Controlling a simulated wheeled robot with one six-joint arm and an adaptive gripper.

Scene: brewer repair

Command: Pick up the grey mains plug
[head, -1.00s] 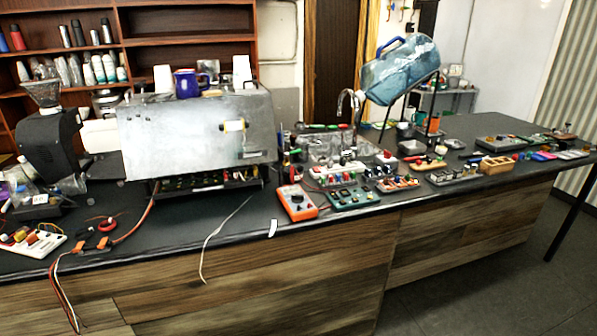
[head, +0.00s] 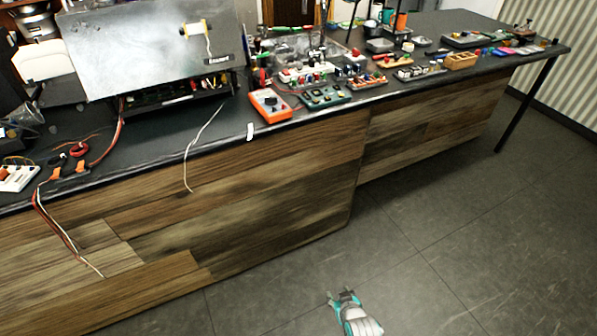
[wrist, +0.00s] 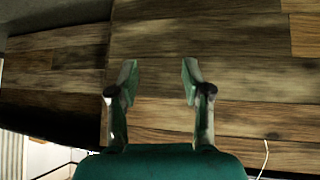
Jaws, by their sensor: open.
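I cannot make out a grey mains plug in either view. A thin white cable (head: 203,138) lies over the counter's front edge and hangs down the wood front; no plug shows at its end. A thin pale strand also shows at the lower right of the wrist view (wrist: 265,158). My gripper (head: 342,296) is low in the head view, over the floor in front of the counter. In the wrist view my gripper (wrist: 159,78) is open and empty, its two fingers apart before the wood panels.
The dark counter (head: 150,150) holds a metal brewer (head: 150,45), an orange meter (head: 269,104) and a green board (head: 324,96). A small white piece (head: 250,131) sits at its front edge. Red and white wires (head: 60,230) hang at the left. The floor (head: 430,240) is clear.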

